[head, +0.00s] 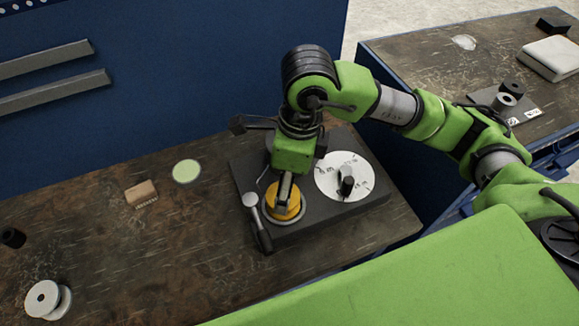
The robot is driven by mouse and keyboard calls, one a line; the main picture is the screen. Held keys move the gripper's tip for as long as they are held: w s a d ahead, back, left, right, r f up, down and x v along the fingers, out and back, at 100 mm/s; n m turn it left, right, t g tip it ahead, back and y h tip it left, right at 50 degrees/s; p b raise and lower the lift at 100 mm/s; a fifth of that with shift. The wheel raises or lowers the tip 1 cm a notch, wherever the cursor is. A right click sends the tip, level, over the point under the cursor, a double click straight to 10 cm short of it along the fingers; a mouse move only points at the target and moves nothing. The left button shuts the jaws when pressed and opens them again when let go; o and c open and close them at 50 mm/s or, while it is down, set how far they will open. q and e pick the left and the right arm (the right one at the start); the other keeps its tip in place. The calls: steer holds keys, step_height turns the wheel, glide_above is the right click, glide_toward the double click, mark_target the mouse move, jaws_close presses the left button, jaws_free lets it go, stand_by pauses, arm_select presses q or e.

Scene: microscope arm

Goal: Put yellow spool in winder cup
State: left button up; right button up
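The yellow spool (273,209) sits at the winder cup (293,217), a round grey-rimmed seat on the dark winder base (330,210). It looks roughly level; how deep it sits cannot be told. My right gripper (286,195) points down over the spool, its fingers at the spool's middle and hiding part of it. The fingers overlap in this view, so whether they grip the spool or stand open is unclear. My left gripper is not in view.
A white marked dial (329,171) with a black knob and a lever (257,222) flank the cup. The bench's middle left is clear.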

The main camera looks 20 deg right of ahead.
step_height(320, 180, up, 6)
steer(key=b, duration=0.1)
steer(key=shift+s+d+r, duration=0.2)
steer(key=shift+d, duration=0.15)
stand_by(0.9)
